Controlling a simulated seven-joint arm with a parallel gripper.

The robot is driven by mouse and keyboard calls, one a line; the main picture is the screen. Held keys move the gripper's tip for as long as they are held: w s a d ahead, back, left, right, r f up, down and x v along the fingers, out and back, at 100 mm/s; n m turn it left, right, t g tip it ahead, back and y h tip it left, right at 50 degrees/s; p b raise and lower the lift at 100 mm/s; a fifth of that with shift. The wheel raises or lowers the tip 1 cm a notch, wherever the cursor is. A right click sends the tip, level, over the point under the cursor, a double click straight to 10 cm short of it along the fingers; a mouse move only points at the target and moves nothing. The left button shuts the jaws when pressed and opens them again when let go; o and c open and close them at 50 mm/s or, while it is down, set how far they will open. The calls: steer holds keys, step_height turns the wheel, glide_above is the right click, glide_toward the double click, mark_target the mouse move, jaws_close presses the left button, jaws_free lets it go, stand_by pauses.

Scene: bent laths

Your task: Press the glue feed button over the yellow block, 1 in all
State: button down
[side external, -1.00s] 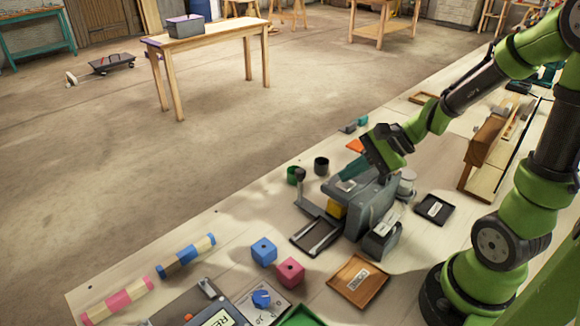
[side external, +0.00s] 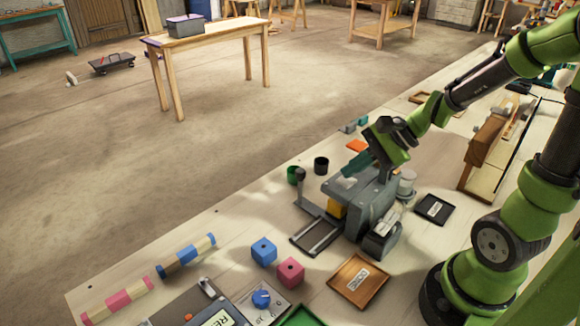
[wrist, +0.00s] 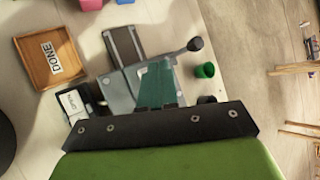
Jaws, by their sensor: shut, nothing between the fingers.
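A grey machine (side external: 374,200) stands on the bench, with a yellow block (side external: 335,207) tucked under its front part. It also shows in the wrist view (wrist: 117,98), where the yellow block is hidden. I cannot tell whether the fingertips touch the machine.
A lever with a dark knob (side external: 300,174) stands at the machine's left, near a green cup (side external: 292,176) and a black cup (side external: 321,165). Blue (side external: 263,251) and pink (side external: 290,272) cubes lie in front. A brown DONE tray (side external: 358,281) and a black tray (side external: 434,208) lie nearby.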

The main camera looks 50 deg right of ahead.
mark_target(353, 181)
steer(key=shift+r, duration=2.55)
steer(key=shift+f, duration=0.1)
steer(key=s+a+r+n+h, duration=0.4)
steer(key=s+a+r+n, duration=0.1)
steer(key=n, duration=0.9)
steer(key=shift+s+a+n, duration=0.25)
steer(key=shift+s+n, duration=0.05)
steer(key=shift+s, duration=0.55)
